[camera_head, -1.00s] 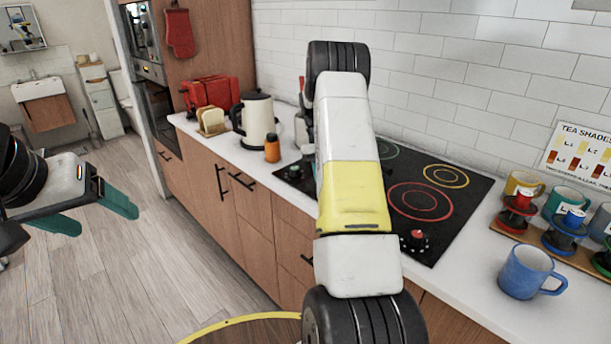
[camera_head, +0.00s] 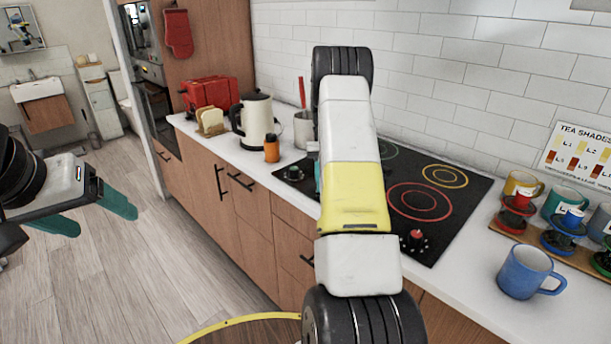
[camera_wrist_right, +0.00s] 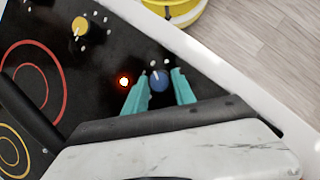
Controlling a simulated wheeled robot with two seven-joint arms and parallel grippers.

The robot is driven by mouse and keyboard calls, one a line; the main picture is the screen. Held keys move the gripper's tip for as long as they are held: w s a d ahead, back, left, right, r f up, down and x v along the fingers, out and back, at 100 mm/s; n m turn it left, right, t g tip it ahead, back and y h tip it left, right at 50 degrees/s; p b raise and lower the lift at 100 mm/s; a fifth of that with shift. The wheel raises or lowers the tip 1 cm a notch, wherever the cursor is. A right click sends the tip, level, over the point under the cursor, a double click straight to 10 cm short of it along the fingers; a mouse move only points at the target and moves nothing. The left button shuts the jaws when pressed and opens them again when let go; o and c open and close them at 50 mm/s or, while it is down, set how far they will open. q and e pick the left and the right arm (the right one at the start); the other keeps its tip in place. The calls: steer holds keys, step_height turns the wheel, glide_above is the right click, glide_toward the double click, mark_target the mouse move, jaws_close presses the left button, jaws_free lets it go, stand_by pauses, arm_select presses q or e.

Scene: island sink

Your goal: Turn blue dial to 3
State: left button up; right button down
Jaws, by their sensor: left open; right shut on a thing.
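The blue dial (camera_wrist_right: 159,80) is on the black cooktop in the right wrist view. My right gripper (camera_wrist_right: 160,88) has its teal fingers on both sides of it, shut on it. A red light (camera_wrist_right: 124,81) glows beside it. In the head view my right arm hides the dial, and only a bit of teal finger shows. I cannot read the dial's setting. My left gripper (camera_head: 98,216) is open and empty over the floor at the left.
A blue mug (camera_head: 528,271), an orange-brown jar (camera_head: 271,150), a kettle (camera_head: 257,118) and a utensil crock (camera_head: 303,131) stand on the counter.

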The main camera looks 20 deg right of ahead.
steer(key=shift+w, duration=0.1)
steer(key=c, duration=1)
jaws_free()
steer(key=shift+c, duration=0.2)
steer(key=v, duration=0.7)
steer(key=shift+r, duration=0.35)
steer(key=shift+w, duration=0.1)
